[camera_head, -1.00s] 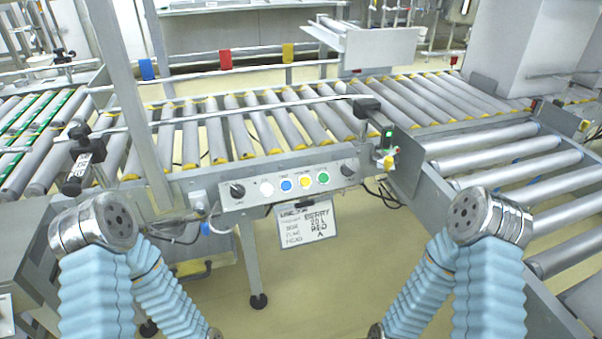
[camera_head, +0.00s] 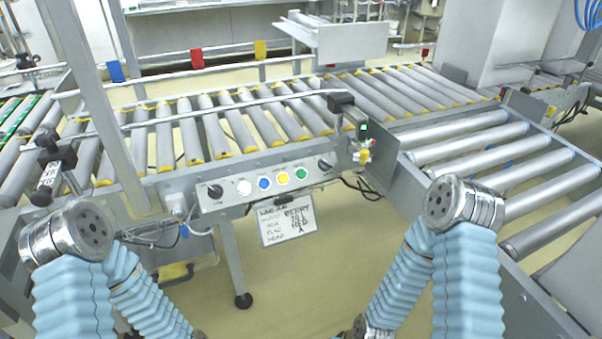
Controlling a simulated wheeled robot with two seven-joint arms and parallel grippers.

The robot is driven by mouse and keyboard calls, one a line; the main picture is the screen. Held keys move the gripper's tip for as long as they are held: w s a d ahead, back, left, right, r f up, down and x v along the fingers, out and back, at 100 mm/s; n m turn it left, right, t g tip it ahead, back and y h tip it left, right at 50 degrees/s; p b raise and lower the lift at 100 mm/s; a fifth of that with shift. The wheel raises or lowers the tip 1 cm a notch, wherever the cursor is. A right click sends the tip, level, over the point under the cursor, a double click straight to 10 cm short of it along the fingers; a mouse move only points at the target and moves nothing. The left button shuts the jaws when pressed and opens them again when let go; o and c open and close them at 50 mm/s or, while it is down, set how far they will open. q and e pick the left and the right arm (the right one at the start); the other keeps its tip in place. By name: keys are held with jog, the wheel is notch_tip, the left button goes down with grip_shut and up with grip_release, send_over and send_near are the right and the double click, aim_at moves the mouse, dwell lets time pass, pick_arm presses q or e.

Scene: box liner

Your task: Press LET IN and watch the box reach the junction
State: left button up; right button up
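A grey control panel (camera_head: 262,186) is fixed to the front of the roller conveyor. It carries a white button (camera_head: 244,187), a blue button (camera_head: 264,183), a yellow button (camera_head: 283,178) and a green button (camera_head: 301,174), with a black knob at each end. The small labels are too blurred to tell which is LET IN. The junction (camera_head: 385,135), where the roller lines meet, is right of the panel. No box shows on the visible rollers. My two blue-sleeved arms stand at the lower left and lower right, apart from the panel. Both grippers are out of view below.
A handwritten card (camera_head: 288,220) hangs under the panel. A sensor with a green light (camera_head: 363,128) stands near the junction. A grey upright post (camera_head: 105,100) rises left of the panel. A wide roller line (camera_head: 480,140) runs at the right. Floor is open below the card.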

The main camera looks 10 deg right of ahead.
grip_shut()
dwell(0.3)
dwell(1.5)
